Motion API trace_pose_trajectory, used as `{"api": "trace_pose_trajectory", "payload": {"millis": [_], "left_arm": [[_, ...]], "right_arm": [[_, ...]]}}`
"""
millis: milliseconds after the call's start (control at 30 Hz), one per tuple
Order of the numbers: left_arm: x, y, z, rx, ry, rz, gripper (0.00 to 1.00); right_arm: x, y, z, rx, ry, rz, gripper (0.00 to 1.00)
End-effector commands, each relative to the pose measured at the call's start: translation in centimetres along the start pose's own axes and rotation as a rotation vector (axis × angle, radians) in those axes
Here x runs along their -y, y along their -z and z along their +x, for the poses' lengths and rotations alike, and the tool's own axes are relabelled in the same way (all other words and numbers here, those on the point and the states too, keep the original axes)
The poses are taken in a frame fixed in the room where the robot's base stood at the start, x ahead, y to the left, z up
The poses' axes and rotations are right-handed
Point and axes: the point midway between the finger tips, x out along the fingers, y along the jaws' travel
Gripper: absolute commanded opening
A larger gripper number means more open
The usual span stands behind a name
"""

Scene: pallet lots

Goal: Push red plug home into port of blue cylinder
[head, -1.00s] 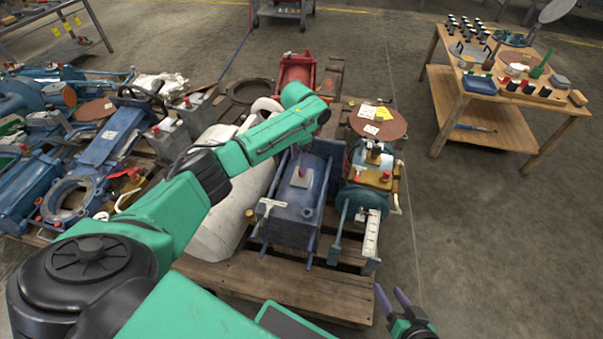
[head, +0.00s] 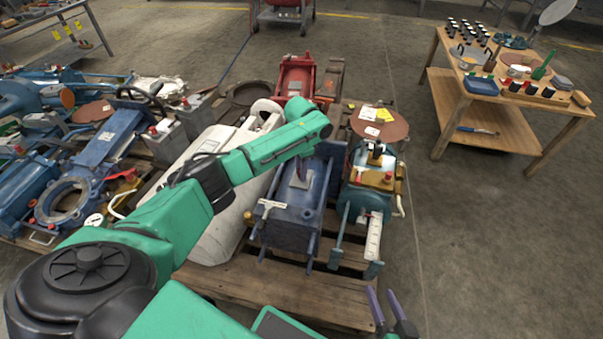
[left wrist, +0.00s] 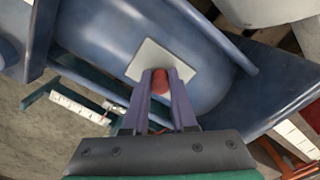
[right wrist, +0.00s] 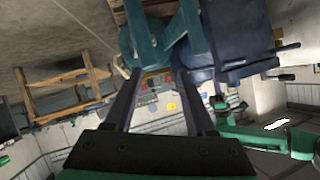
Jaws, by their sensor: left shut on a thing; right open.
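The blue cylinder (head: 287,226) lies on the wooden pallet, with a pale square plate (head: 304,181) on its upper side. In the left wrist view the blue body (left wrist: 95,28) fills much of the picture. My left gripper (head: 301,168) is shut on the red plug (left wrist: 160,82), which sits between its fingers (left wrist: 162,88) directly over the pale plate (left wrist: 143,58). The port is hidden behind the plug and fingers, and I cannot tell how deep the plug sits. My right gripper (head: 387,306) is open and empty, in front of the pallet's right corner.
A teal machine (head: 372,205) stands close to the right of the blue cylinder, and a large white tank (head: 218,225) close to its left. A wooden table (head: 560,118) with small items stands at the back right. The floor right of the pallet is clear.

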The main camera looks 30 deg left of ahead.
Motion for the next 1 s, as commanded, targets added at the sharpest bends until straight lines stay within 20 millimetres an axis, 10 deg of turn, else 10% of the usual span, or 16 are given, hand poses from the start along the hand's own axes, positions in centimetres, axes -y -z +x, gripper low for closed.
{"api": "trace_pose_trajectory", "payload": {"millis": [367, 1000], "left_arm": [[0.0, 0.0, -1.6, -0.001, 0.0, 0.0, 0.0], [0.1, 0.1, -15.1, -0.003, 0.001, 0.0, 0.0]], "right_arm": [[0.2, 0.6, -0.4, 0.015, -0.002, -0.002, 0.56], [-4.9, 5.2, -8.2, 0.592, -0.217, -0.073, 0.56]]}}
